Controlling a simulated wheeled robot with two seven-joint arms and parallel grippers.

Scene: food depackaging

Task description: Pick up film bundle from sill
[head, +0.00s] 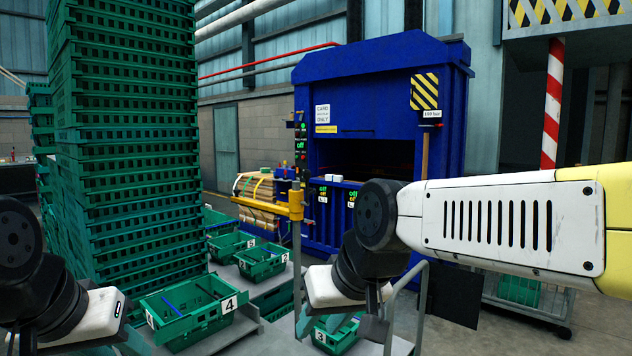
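The sill is the front lip of the blue baler's (385,75) dark opening, near the picture's middle. A small pale item (337,178) shows at the left end of this lip. It is too small to tell whether it is the film bundle. My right gripper (306,321) hangs low in front of the baler, well below and nearer than the lip. Its fingers are partly hidden, so its opening is unclear. My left gripper (133,341) is low at the left, mostly cut off and unclear.
A tall stack of green crates (130,140) stands at the left. Numbered green crates, one marked 4 (228,306), sit low in front. A yellow-topped post (297,205) and a grey rail (421,300) stand near my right gripper.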

